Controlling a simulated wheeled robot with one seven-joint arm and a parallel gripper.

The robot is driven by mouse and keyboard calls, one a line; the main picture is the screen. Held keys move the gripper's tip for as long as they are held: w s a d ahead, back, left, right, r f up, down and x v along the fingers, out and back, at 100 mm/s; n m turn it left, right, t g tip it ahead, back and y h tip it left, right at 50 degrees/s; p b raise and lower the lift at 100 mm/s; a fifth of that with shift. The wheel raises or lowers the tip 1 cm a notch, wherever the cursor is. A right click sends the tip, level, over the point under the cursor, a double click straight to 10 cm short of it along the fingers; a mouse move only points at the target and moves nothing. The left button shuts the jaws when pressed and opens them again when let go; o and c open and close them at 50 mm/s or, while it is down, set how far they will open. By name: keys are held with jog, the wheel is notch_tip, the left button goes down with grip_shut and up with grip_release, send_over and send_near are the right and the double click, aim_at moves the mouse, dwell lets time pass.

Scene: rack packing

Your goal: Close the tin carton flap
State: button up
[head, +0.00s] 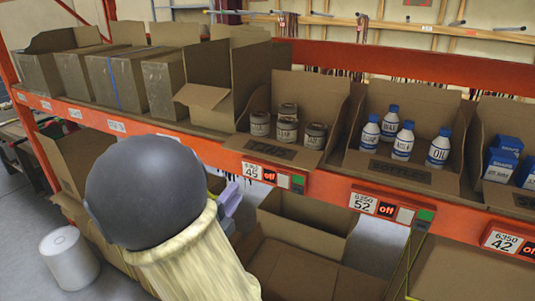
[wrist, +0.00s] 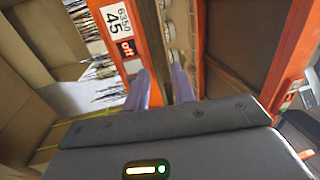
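The tin carton (head: 322,92) stands on the orange shelf with several tins (head: 287,128) inside; the tins also show in the wrist view (wrist: 171,28). Its front flap (head: 272,151), marked TINS, is folded down and outward at the shelf edge. My gripper (head: 228,198) is just below and left of that flap, in front of the orange beam, partly hidden by my arm. In the wrist view its two purple fingers (wrist: 161,90) stand apart near the beam and the carton front. I cannot tell whether they touch the flap.
The bottle carton (head: 375,112) stands right of the tin carton, with blue-capped bottles (head: 404,140). A taller open carton (head: 226,70) stands on the left. The orange beam (head: 330,192) carries label boxes. Open cartons (head: 307,222) sit below.

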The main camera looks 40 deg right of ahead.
jog(key=shift+s+d+r+m+g+h, duration=0.1)
jog(key=shift+s+r+m+g+h, duration=0.15)
jog(key=shift+s+m+g+h, duration=0.05)
jog(key=p, duration=0.8)
send_near(268, 152)
jog(key=x, duration=0.9)
jog(key=shift+w+d, duration=0.25)
jog(key=shift+d, duration=0.15)
jog(key=shift+w, duration=0.15)
jog(key=shift+s, duration=0.25)
jog(key=shift+c, duration=0.3)
grip_shut()
